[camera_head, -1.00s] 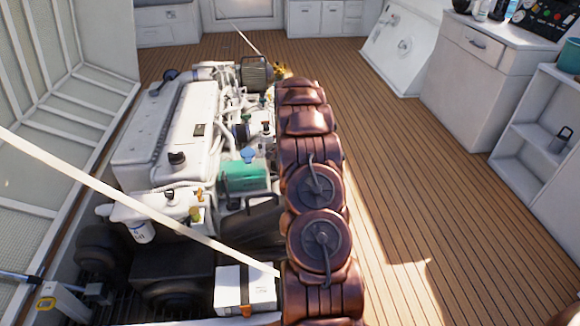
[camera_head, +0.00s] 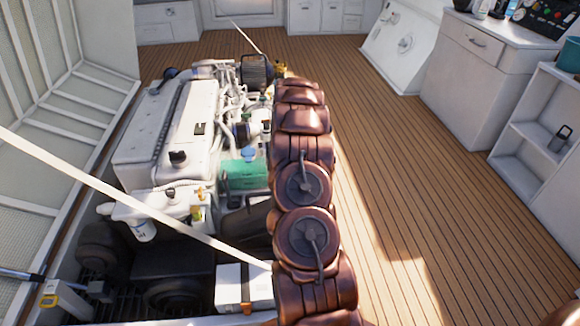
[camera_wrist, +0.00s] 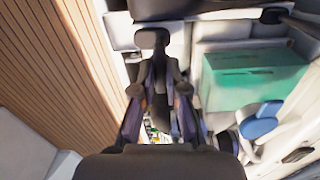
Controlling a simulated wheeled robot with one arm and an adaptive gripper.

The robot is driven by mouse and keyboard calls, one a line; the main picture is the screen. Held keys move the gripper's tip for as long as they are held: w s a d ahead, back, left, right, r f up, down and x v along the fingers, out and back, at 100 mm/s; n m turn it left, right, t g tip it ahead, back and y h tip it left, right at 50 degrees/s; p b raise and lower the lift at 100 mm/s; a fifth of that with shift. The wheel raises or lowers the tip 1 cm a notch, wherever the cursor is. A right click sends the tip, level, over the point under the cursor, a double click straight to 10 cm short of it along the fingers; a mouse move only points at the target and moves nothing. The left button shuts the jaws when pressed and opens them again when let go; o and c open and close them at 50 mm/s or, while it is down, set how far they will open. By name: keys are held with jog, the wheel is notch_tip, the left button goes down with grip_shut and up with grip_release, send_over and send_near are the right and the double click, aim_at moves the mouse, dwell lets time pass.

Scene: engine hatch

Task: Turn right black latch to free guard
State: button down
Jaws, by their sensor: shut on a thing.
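My gripper (camera_wrist: 158,75) shows in the wrist view, its two dark fingers running up the picture and closing together. It is shut on a dark piece, which I take to be the right black latch (camera_wrist: 152,38); its rounded black end shows just beyond the fingertips. The fingers cover much of the latch, so its turn angle is hard to tell. In the head view my brown arm hides the gripper and the latch. I cannot make out the guard for certain.
The white engine (camera_head: 165,130) stands left of my arm. A green box (camera_head: 245,175) lies close beside the arm and also shows right of the gripper in the wrist view (camera_wrist: 250,80). A pale strut (camera_head: 130,190) crosses the front left. Wooden floor (camera_head: 400,180) is clear at right.

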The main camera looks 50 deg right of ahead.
jog(key=shift+d+r+n, duration=0.1)
jog(key=shift+n, duration=0.3)
jog(key=c, duration=1.2)
grip_release()
notch_tip(320, 180, up, 12)
